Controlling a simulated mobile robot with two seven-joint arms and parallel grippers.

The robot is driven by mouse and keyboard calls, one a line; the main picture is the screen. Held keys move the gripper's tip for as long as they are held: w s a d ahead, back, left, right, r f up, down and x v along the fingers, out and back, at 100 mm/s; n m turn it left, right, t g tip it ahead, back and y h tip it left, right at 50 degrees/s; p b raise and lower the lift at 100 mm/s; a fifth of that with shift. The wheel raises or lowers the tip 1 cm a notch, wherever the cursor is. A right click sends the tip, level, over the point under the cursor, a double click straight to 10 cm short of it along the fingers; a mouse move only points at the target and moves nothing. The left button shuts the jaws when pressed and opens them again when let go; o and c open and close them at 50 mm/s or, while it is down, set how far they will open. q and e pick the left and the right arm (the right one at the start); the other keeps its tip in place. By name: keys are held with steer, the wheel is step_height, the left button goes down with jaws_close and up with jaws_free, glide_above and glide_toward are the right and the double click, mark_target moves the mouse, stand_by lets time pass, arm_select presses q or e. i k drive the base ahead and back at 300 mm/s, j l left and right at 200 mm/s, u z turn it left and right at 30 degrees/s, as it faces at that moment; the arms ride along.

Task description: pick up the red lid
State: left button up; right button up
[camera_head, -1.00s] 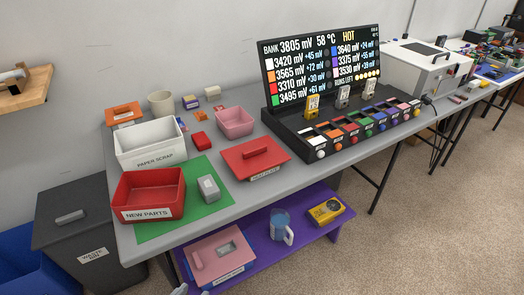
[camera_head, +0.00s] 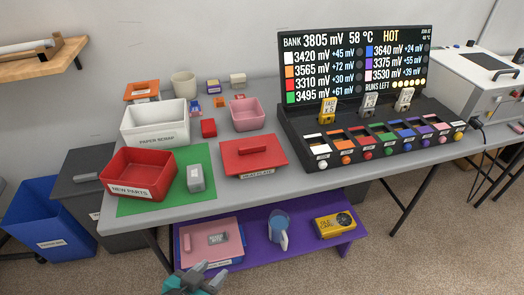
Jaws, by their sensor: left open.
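The red lid (camera_head: 272,163) is a flat square plate with a raised bar handle on top and a white label on its front edge. It lies flat on the grey table near the front edge, right of the green mat (camera_head: 133,207). My left gripper (camera_head: 212,270) shows at the bottom edge, low in front of the table and shelf. It is open and empty, well apart from the lid. My right gripper is not in view.
A red NEW PARTS bin (camera_head: 158,190) and a grey block (camera_head: 195,179) stand on the mat. A pink tub (camera_head: 247,114) is behind the lid. A black bank unit (camera_head: 300,139) stands to its right. The purple shelf (camera_head: 258,252) below holds a mug and boxes.

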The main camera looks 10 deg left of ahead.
mark_target(247, 155)
steer(key=i+l+u, duration=0.15)
steer(key=l, duration=0.3)
steer(key=l+u, duration=0.1)
steer(key=l, duration=0.4)
steer(key=i+l+u, duration=0.2)
steer(key=i+l, duration=0.3)
steer(key=i, duration=0.05)
